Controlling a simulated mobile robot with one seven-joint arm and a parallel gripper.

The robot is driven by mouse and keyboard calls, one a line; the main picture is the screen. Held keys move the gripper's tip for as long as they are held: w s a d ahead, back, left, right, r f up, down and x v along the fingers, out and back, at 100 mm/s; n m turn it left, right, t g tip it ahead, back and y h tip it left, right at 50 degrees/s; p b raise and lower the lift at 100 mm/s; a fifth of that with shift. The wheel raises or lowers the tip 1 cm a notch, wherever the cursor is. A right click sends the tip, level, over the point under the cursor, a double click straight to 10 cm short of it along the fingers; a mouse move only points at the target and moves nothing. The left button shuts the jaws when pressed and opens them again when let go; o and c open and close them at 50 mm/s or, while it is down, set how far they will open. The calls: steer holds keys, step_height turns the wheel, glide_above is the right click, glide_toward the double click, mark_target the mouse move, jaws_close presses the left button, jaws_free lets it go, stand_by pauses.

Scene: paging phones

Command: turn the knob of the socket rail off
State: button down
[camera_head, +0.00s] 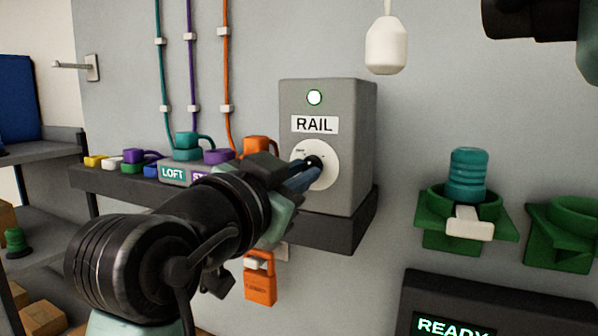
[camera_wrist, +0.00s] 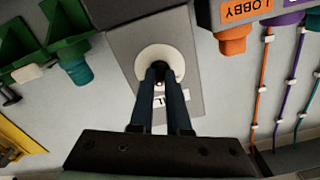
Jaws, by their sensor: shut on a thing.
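The socket rail box is a grey box (camera_head: 350,150) labelled RAIL, fixed to the wall at the centre of the head view. In the wrist view my fingers (camera_wrist: 160,82) reach the dial's middle and cover much of the knob. The knob's exact pointing is hidden.
Left of the box, a shelf carries coloured plugs and a LOFT label (camera_head: 172,173), with cables above. A teal plug (camera_head: 468,175) stands in a green holder at right. A white pull (camera_head: 386,45) hangs above right. A READY display (camera_head: 455,325) is lower right.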

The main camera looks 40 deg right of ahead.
steer(key=n, duration=0.3)
steer(key=shift+r+n+p, duration=0.1)
steer(key=shift+n+p, duration=0.3)
steer(key=n+p, duration=0.1)
steer(key=n, duration=0.2)
steer(key=shift+n, duration=0.3)
steer(key=shift+s+n+p, duration=0.1)
steer(key=shift+n+p, duration=1.55)
steer(key=shift+n, duration=1.55)
steer(key=c, duration=0.9)
jaws_free()
